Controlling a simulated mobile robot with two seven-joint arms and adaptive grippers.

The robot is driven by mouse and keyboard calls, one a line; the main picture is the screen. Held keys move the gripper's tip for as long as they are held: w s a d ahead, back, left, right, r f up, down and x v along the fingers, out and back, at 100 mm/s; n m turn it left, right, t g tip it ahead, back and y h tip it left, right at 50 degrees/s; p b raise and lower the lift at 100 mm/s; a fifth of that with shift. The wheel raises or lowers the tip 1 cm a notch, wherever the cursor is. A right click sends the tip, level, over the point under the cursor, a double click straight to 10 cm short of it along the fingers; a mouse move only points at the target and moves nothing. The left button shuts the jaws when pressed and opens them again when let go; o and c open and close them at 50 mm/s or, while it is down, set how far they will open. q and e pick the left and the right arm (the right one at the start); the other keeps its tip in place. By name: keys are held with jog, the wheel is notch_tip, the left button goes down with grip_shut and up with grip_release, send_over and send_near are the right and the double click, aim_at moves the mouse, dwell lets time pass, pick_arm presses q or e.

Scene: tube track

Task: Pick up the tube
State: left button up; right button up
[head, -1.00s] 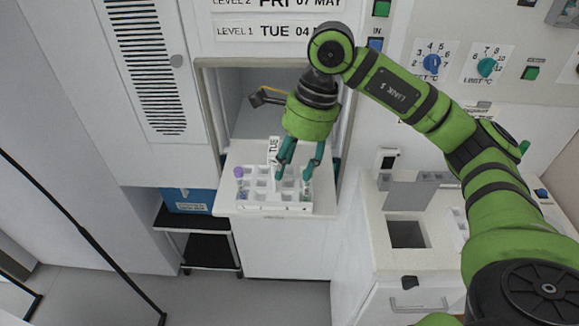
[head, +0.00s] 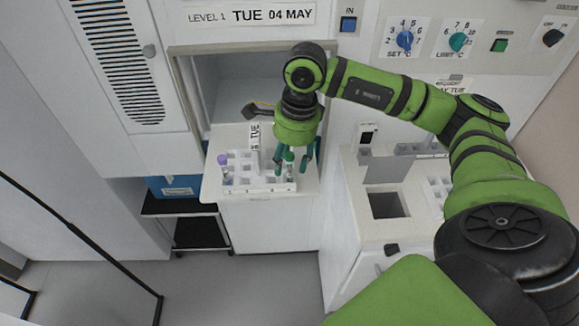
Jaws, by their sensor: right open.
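A white tube rack (head: 262,188) stands on the pulled-out white shelf at the open compartment. A purple-capped tube (head: 223,161) stands upright in the rack's left end. Another tube (head: 288,167) shows at the right end, partly hidden by my fingers; its cap is hard to make out. My right gripper (head: 292,170) points down over the rack's right end, its teal fingers open on either side of this second tube. I cannot tell whether they touch it. My left gripper is out of view.
The compartment walls and shelf edge (head: 262,198) are close to my right gripper. To the right is a white counter (head: 345,212) with a square opening (head: 386,205). A blue box (head: 174,187) is on a black cart below left.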

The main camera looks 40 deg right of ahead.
jog(key=c, duration=0.9)
jog(key=shift+c, duration=0.2)
jog(key=shift+w+r+b, duration=0.1)
jog(key=shift+r+b, duration=0.35)
jog(key=shift+r, duration=0.1)
notch_tip(320, 180, up, 2)
jog(key=shift+r+b, duration=0.2)
jog(key=shift+b, duration=0.45)
pick_arm(q)
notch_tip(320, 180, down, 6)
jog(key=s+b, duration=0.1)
jog(key=b, duration=0.3)
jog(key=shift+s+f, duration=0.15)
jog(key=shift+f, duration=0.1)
pick_arm(e)
jog(key=s+d+r, duration=0.7)
jog(key=d, duration=0.2)
jog(key=shift+s+r, duration=0.3)
jog(key=shift+s, duration=0.1)
jog(key=shift+a, duration=0.1)
